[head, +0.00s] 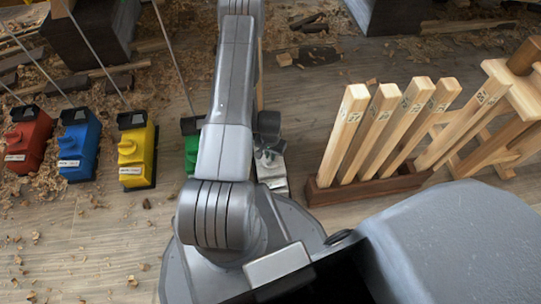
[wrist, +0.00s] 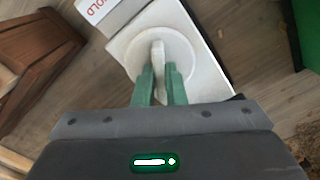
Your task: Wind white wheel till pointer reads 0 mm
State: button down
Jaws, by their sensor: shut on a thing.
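The white wheel (wrist: 178,50) shows in the wrist view as a round disc with a raised grip bar, on top of a white box (wrist: 204,28). My gripper (wrist: 158,78) has its two green fingers one on each side of the bar and is shut on it. I cannot see a pointer or a scale reading in either view.
Red (head: 27,138), blue (head: 79,145), yellow (head: 135,155) and partly hidden green (head: 191,152) boxes stand in a row to the left, with thin rods rising from them. A dark wooden rack (head: 350,190) of upright timbers stands close on the right. Shavings litter the floor.

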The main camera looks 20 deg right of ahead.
jog(key=shift+m, duration=0.5)
jog(key=c, duration=1.5)
grip_release()
jog(key=shift+r, duration=0.1)
notch_tip(320, 180, up, 14)
jog(key=p, duration=0.4)
jog(key=shift+f, duration=0.2)
